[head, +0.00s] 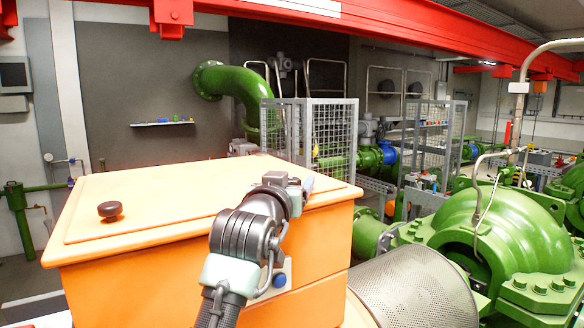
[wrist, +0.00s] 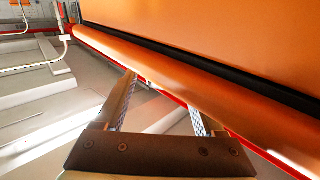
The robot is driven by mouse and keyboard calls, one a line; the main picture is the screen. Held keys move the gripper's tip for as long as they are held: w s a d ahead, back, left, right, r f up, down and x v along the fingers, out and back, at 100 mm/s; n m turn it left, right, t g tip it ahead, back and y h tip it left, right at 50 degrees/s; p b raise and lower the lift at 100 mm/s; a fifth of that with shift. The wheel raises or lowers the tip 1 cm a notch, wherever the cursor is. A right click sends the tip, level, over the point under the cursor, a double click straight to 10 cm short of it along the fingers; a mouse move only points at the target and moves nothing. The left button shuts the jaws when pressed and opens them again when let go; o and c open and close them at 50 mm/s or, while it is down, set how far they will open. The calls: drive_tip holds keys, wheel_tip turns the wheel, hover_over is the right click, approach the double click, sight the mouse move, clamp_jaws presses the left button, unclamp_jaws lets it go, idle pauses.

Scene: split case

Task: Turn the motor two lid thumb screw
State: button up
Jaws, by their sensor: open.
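The motor's orange lidded box (head: 180,190) fills the left and middle of the head view. A dark round knob (head: 110,210), which looks like the lid thumb screw, stands on the lid's near left part. My gripper (head: 303,188) is at the lid's right edge, well to the right of the knob and apart from it. In the wrist view my gripper (wrist: 160,92) is open, its two fingers apart and nothing held. The rounded orange edge (wrist: 190,90) runs just past the fingertips; I cannot tell whether they touch it. The knob is out of the wrist view.
A perforated grey guard (head: 415,290) and a large green pump casing (head: 500,235) stand at right. Mesh cages (head: 335,125) stand behind the box. A red beam (head: 400,40) crosses overhead. The lid's top is clear apart from the knob.

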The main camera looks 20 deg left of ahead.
drive_tip(key=shift+w, duration=0.5)
clamp_jaws()
